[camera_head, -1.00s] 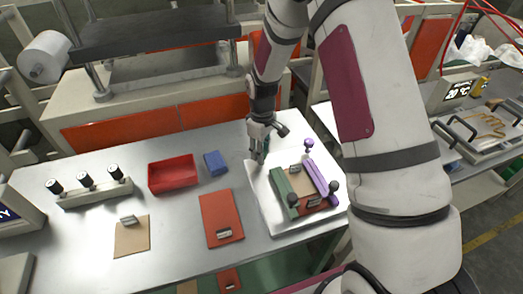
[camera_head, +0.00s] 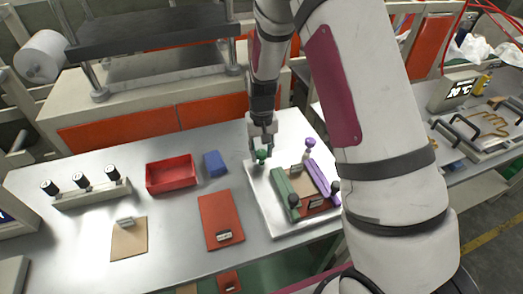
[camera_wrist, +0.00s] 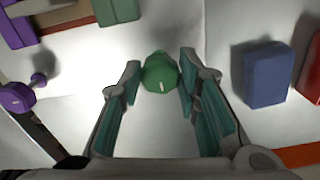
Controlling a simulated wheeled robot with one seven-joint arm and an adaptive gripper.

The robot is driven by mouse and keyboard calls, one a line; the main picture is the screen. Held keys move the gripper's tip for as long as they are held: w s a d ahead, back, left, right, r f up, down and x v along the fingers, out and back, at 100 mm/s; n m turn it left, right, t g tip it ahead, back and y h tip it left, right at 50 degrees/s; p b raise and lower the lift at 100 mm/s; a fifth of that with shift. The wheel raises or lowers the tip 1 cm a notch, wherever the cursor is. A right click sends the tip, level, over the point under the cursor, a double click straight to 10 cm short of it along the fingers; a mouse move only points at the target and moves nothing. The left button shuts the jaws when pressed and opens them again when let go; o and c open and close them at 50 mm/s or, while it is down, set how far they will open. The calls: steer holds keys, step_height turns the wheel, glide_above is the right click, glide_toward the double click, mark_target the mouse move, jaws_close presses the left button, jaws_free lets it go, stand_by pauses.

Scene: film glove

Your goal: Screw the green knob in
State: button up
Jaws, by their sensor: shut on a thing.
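The green knob (camera_head: 261,155) is at the far left corner of the white plate (camera_head: 262,200). My gripper (camera_head: 263,153) comes down from above and is shut on it. In the wrist view the green knob (camera_wrist: 160,72) sits between the fingertips of my gripper (camera_wrist: 161,68), its faceted top showing. The knob's lower end is hidden, so I cannot tell how deep it sits. A green bar (camera_head: 285,190) and a purple bar (camera_head: 322,180) lie on the plate, with dark knobs at their near ends. A purple knob (camera_head: 310,142) stands at the plate's far right.
A blue block (camera_head: 215,163) lies left of the plate, beside a red tray (camera_head: 172,176). A red board (camera_head: 221,220) lies flat nearer me. A rail with black knobs (camera_head: 86,190) stands further left. A large press (camera_head: 140,85) is behind the table.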

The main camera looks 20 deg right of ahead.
mark_target(262, 153)
steer(key=shift+o, duration=0.2)
steer(key=shift+m, duration=0.4)
steer(key=o, duration=1.1)
steer(key=shift+o, duration=0.2)
step_height(262, 153, up, 12)
steer(key=s+r+n+t, duration=0.1)
steer(key=s+r+t, duration=0.2)
steer(key=s+r, duration=1.1)
steer(key=s+r+n+t, duration=0.1)
steer(key=s+r, duration=0.5)
steer(key=s, duration=0.6)
steer(key=shift+s+n+t, duration=0.25)
steer(key=shift+n+t, duration=0.15)
steer(key=shift+t, duration=0.4)
